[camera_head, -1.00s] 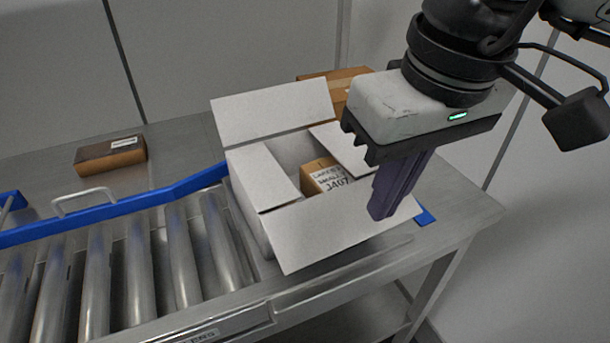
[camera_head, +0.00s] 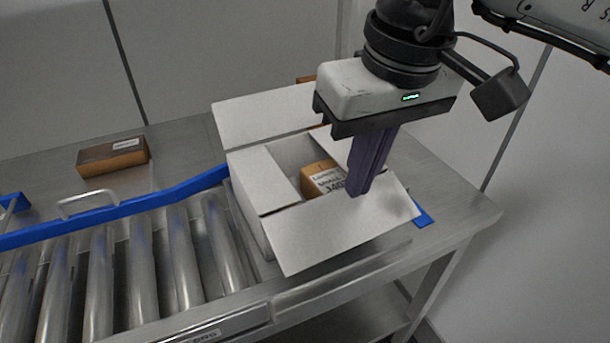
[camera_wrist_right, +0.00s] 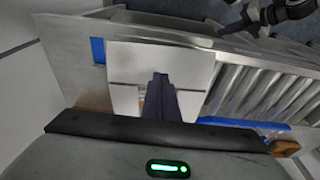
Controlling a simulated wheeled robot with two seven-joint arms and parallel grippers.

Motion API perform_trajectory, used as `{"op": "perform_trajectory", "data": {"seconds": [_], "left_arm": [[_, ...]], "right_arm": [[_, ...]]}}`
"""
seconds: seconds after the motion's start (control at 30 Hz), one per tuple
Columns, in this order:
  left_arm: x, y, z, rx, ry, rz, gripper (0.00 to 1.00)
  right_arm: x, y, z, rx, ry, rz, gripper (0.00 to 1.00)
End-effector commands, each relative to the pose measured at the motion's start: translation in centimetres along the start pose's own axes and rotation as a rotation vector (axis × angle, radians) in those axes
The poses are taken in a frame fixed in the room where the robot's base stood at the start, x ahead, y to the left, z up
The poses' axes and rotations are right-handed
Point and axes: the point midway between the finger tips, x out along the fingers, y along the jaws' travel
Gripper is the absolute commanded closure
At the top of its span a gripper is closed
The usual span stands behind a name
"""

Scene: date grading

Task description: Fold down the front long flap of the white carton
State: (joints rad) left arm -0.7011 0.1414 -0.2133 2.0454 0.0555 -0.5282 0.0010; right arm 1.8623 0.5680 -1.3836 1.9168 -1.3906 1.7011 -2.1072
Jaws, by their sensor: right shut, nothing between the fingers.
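The white carton (camera_head: 253,222) stands open at the end of the roller conveyor. Its front long flap (camera_head: 320,236) sticks outward toward me, and it also shows in the right wrist view (camera_wrist_right: 190,62). The back long flap (camera_head: 270,115) stands up and outward. The left short flap (camera_head: 265,178) lies inward over the opening; the right one is mostly hidden behind my gripper. A small brown box with a printed label (camera_head: 318,178) sits inside. My right gripper (camera_head: 356,190) is shut and empty, fingers pointing down, tips over the front flap's inner edge; contact is unclear.
The conveyor rollers (camera_head: 135,265) and a blue rail (camera_head: 140,202) with a pale handle lie left of the carton. A brown box (camera_head: 113,156) lies at the back left. A blue piece (camera_head: 423,215) is right of the carton. The steel table's right end is clear.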

Motion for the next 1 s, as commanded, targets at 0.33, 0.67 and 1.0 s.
{"op": "perform_trajectory", "data": {"seconds": [0.33, 0.67, 1.0], "left_arm": [[-0.7, 0.1, -0.7, 0.000, 0.001, 0.000, 1.00], [-1.4, 0.2, -1.5, 0.000, 0.001, 0.000, 1.00], [-2.2, 0.3, -2.3, 0.000, 0.001, 0.000, 1.00]], "right_arm": [[0.3, -0.2, -2.5, -0.001, -0.001, -0.001, 1.00], [0.6, -0.3, -4.8, 0.000, -0.001, 0.000, 1.00], [0.9, -0.4, -7.0, 0.000, -0.002, -0.001, 1.00]]}}
